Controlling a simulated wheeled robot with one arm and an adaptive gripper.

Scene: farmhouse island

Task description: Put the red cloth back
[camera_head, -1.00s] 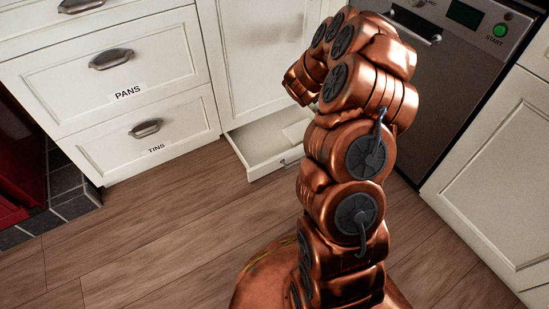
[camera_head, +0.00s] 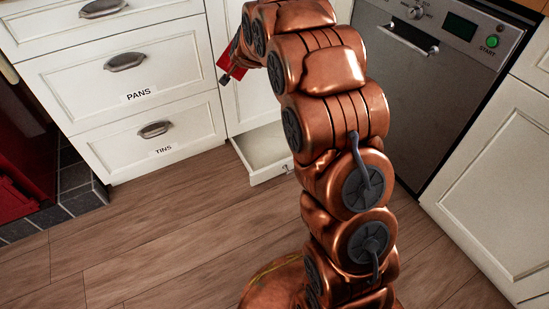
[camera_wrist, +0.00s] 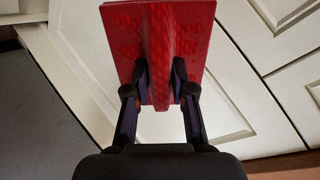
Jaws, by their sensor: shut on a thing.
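The red cloth (camera_wrist: 195,35) is a folded, patterned square with a ridge pinched up in its middle. My gripper (camera_wrist: 160,88) is shut on that ridge, with one dark finger on each side. In the head view a piece of the red cloth (camera_head: 223,66) shows at the left of my arm, in front of the white cabinet front. My gripper (camera_head: 233,75) is mostly hidden there behind my arm. The cloth is held above the floor, clear of the open low drawer.
A low white drawer (camera_head: 265,165) stands open at floor level, partly hidden by my arm. Shut drawers labelled PANS (camera_head: 80,90) and TINS (camera_head: 120,152) are to its left. A steel dishwasher (camera_head: 425,85) is at the right. The wooden floor (camera_head: 170,225) is clear.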

